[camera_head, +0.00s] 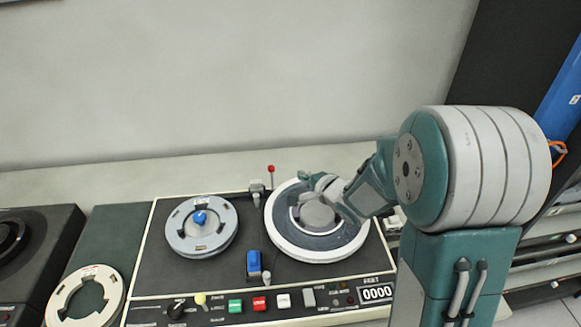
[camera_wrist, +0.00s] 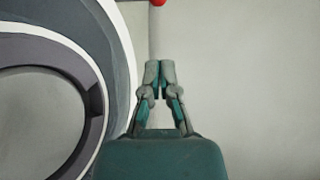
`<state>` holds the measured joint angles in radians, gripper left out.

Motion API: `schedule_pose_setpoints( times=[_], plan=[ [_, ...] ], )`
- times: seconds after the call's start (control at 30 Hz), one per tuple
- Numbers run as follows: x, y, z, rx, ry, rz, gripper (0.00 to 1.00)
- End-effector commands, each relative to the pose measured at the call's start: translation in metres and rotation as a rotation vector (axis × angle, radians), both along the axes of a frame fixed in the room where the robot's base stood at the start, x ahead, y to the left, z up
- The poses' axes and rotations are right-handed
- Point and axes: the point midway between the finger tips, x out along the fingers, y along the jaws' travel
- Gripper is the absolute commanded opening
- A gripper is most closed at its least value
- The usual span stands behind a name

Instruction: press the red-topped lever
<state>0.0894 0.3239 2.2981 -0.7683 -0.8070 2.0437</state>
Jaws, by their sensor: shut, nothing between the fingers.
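The red-topped lever (camera_head: 271,171) stands upright at the back edge of the tape machine (camera_head: 170,270), between its two reels. Its round red top (camera_wrist: 158,2) shows at the top edge of the wrist view, cut off by the frame, beyond my fingertips. My gripper (camera_head: 305,178) is over the back part of the right reel (camera_head: 318,247), to the right of the lever and apart from it. In the wrist view my gripper (camera_wrist: 159,75) has its fingers together and holds nothing.
A left reel with a blue hub (camera_head: 200,217), a blue block (camera_head: 254,263) and a row of coloured buttons (camera_head: 259,303) are on the machine. A loose reel (camera_head: 62,303) lies at the left. A plain wall rises behind; the ledge behind the machine is clear.

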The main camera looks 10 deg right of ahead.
Motion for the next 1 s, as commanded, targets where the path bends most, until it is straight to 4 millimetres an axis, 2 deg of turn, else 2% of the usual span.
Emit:
schedule_pose_setpoints(
  times=[0.17, 0.57, 1.0],
  plan=[
    [0.000, 0.008, -0.007, 0.077, 0.017, 0.017, 0.00],
    [0.006, 0.009, -0.009, 0.081, 0.017, 0.018, 0.00],
    [0.067, 0.044, -0.033, 0.078, 0.017, 0.018, 0.00]
  ],
)
